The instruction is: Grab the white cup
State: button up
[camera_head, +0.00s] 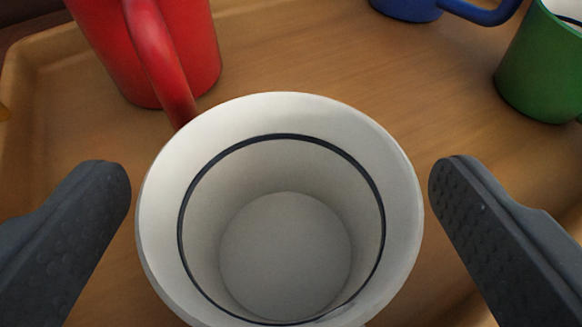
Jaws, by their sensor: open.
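The white cup (285,250) stands upright in the lower middle of the view, its open mouth facing my camera. It looks empty inside, with a dark ring around the inner wall. Its near edge is cut off by the bottom of the picture. My gripper (280,190) is open, with one dark grey finger to the left of the cup and the other to the right. A gap shows between each fingertip and the cup's rim.
A red mug (185,50) stands just behind the cup on the left, its handle reaching toward the cup's rim. A green mug (545,65) and a blue mug (405,8) are at the upper right. All stand on a wooden tray (330,65) with a raised edge.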

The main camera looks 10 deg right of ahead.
jog(key=shift+x, duration=0.8)
jog(key=c, duration=1.1)
jog(key=shift+c, duration=0.2)
jog(key=shift+r, duration=0.2)
